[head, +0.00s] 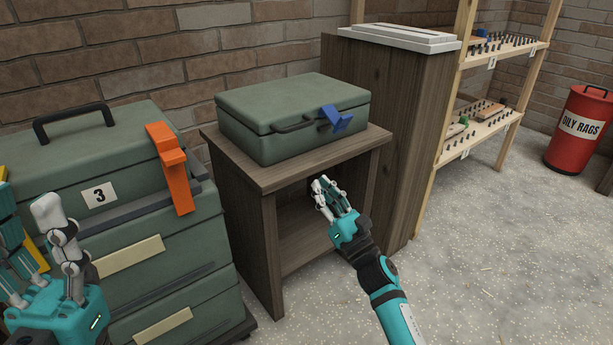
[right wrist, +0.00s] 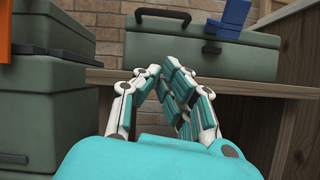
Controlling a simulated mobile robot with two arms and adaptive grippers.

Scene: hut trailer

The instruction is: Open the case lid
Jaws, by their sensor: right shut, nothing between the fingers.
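A green case (head: 290,138) with a dark front handle (head: 290,127) and a blue latch (head: 337,119) sits on a small wooden cabinet. Its lid (head: 293,98) is down. The case front (right wrist: 170,53) and blue latch (right wrist: 228,18) also show in the right wrist view. My right gripper (head: 327,184) is shut and empty, with its fingertips together (right wrist: 162,70). It is in front of the cabinet opening, below the case and apart from it. My left gripper (head: 35,225) is at the lower left, its fingers spread, in front of the green chest.
A green stacked chest (head: 190,255) marked 3, with an orange latch (head: 172,165), stands left of the wooden cabinet (head: 268,235). A tall wooden cabinet (head: 400,120), shelves (head: 490,125) and a red oily-rags bin (head: 580,130) stand right. The floor in front is clear.

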